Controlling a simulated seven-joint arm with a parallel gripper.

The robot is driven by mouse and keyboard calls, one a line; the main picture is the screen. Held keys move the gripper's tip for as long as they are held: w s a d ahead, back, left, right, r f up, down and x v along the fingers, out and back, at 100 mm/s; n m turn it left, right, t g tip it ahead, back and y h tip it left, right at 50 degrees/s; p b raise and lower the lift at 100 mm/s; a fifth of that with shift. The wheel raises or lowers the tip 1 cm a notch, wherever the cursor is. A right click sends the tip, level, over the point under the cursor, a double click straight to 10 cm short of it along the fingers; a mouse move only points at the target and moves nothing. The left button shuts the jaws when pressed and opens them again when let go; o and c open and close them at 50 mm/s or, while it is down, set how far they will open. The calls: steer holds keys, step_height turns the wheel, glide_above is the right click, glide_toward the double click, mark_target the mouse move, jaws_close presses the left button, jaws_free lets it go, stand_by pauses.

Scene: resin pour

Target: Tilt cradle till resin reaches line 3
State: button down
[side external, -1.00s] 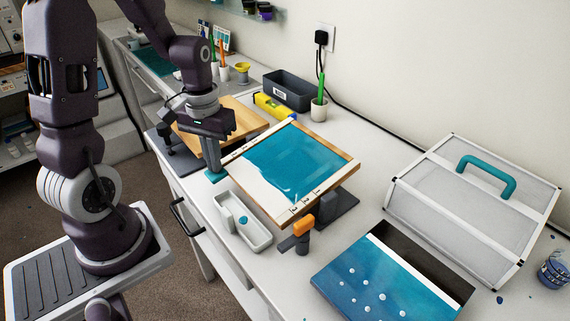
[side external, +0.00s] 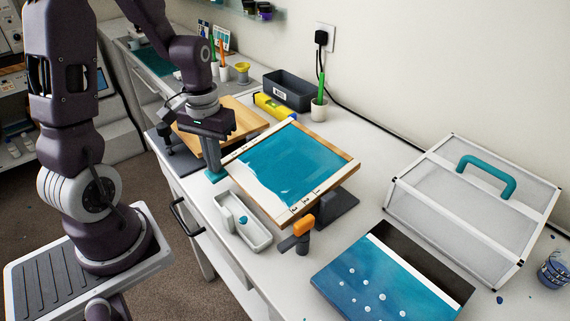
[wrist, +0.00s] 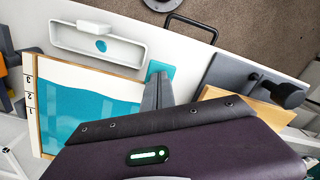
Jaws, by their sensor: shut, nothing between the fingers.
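The cradle holds a wood-framed white panel (side external: 257,192), tilted, with teal resin (side external: 290,160) over most of it. Marks 3, 2 and 1 run along one edge in the wrist view (wrist: 29,95). There the resin's wavy front (wrist: 75,90) lies between 3 and 2 at the marked edge, with bare white panel beyond it. My gripper (side external: 214,170) is shut and empty, pointing down beside the panel's left corner. Its fingertips meet a teal tab (wrist: 162,69); whether they press on it I cannot tell.
A white trough (side external: 258,238) with a teal blob lies in front of the cradle. An orange-topped clamp (side external: 303,228) stands at its near corner. A wooden board (side external: 243,115), yellow level (side external: 273,107) and grey bin (side external: 287,92) are behind. A blue panel (side external: 375,285) and mesh-sided box (side external: 470,205) are right.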

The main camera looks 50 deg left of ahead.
steer(key=shift+r, duration=3.05)
steer(key=s+d+r+m+t, duration=0.5)
steer(key=s+d+r, duration=0.4)
steer(key=d, duration=0.3)
steer(key=shift+d+r+m+t, duration=0.3)
steer(key=shift+d+r+m, duration=0.15)
steer(key=shift+r, duration=0.35)
steer(key=shift+a, duration=0.1)
